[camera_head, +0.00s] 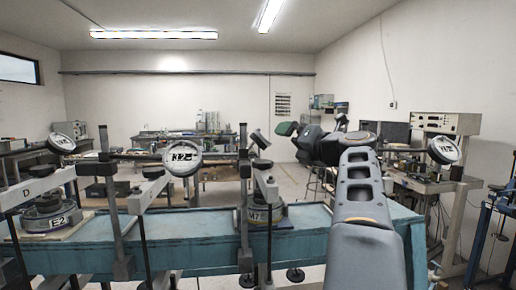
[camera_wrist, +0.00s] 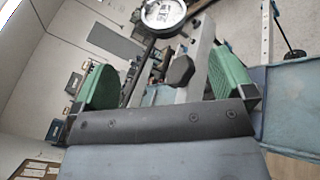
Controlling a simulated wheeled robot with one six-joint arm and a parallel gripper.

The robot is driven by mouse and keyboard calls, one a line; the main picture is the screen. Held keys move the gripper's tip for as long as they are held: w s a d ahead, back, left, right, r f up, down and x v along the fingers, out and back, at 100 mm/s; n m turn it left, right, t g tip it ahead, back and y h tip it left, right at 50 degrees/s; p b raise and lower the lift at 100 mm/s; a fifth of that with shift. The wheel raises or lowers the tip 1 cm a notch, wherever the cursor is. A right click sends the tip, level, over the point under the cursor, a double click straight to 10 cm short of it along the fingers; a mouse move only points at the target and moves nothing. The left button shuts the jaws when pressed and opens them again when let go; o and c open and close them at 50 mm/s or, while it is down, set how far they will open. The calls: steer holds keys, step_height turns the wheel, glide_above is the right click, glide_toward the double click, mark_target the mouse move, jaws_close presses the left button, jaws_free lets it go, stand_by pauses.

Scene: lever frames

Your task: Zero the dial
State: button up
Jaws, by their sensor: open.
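Several round white-faced dials stand on lever frames in the head view: one at the left (camera_head: 62,142), one in the middle (camera_head: 182,157) with dark lettering, and one at the right (camera_head: 443,150). Another dial (camera_head: 260,138) shows nearly edge-on. My gripper (camera_head: 300,130) is held above the bench, right of the edge-on dial. In the wrist view its green-padded fingers (camera_wrist: 165,78) are wide apart. A dark knob (camera_wrist: 180,70) on a pale bar shows between them, with a dial (camera_wrist: 163,15) beyond. Contact with the knob cannot be told, and the dial readings are too small to read.
A side table (camera_head: 450,185) with instruments stands at the right. Open floor lies behind the bench.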

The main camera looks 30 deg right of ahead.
mark_target(263, 139)
steer(key=w, duration=0.4)
steer(key=w+p, duration=0.1)
steer(key=w, duration=0.4)
steer(key=w+p, duration=0.1)
steer(key=w, duration=0.4)
steer(key=shift+f, duration=0.35)
steer(key=shift+a, duration=0.1)
steer(key=shift+c, duration=0.4)
steer(key=c, duration=0.9)
steer(key=shift+o, duration=0.2)
steer(key=shift+f+n+y+b, duration=0.25)
steer(key=shift+n+y+b, duration=0.15)
steer(key=shift+n+t+y, duration=0.4)
steer(key=shift+n+y, duration=0.1)
steer(key=shift+y, duration=0.1)
steer(key=n+y, duration=0.3)
steer(key=shift+r+t+y, duration=0.2)
steer(key=shift+t+y, duration=0.1)
steer(key=shift+t, duration=0.1)
steer(key=shift+n+y, duration=0.4)
steer(key=shift+n, duration=0.1)
steer(key=o, duration=0.9)
